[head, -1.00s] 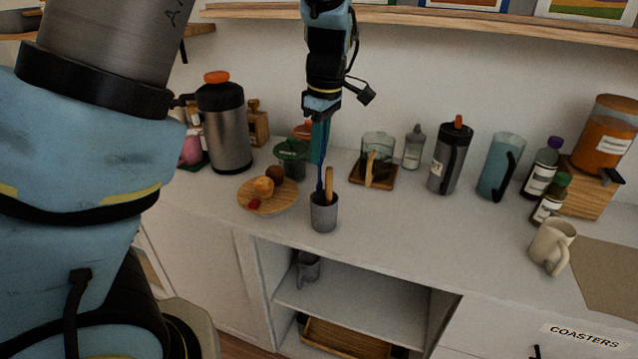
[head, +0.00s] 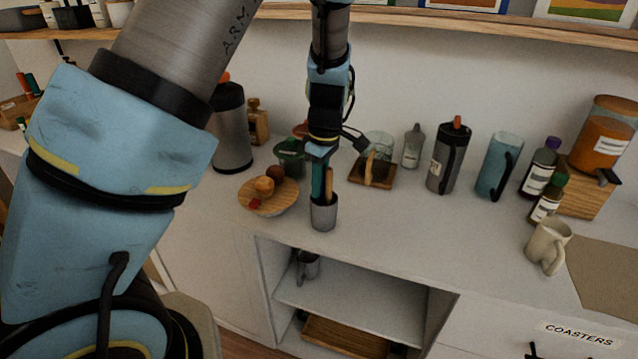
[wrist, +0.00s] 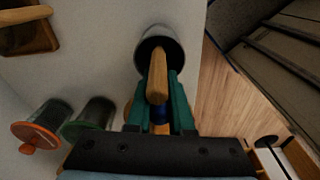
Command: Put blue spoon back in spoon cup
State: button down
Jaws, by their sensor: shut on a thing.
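The spoon cup (head: 324,217) is a small grey cup on the counter near its front edge, and it also shows in the wrist view (wrist: 172,37). A wooden utensil (wrist: 157,78) stands in it. My gripper (head: 321,188) points down at the cup's mouth. The spoon's lower part is hidden by the fingers, the wooden utensil and the cup.
A round wooden board (head: 285,200) with fruit lies left of the cup. A glass container on a wooden tray (head: 372,179) stands behind right. A dark tumbler (head: 448,160) and a beige mug (head: 547,246) stand further right. The counter right of the cup is clear.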

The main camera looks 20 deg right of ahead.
jog(key=c, duration=0.8)
grip_release()
jog(key=shift+f, duration=0.1)
notch_tip(320, 180, up, 12)
jog(key=b, duration=0.2)
jog(key=w+a+f+m, duration=0.2)
jog(key=a+m, duration=0.2)
jog(key=a, duration=1.2)
jog(key=s+a+f+m, duration=0.1)
jog(key=s+a+m, duration=0.1)
jog(key=a, duration=0.5)
jog(key=s+a+f+m, duration=0.1)
jog(key=s+a+m, duration=0.1)
jog(key=s+a, duration=0.2)
jog(key=a, duration=0.3)
jog(key=shift+m+t+h, duration=0.4)
jog(key=shift+a+f, duration=0.1)
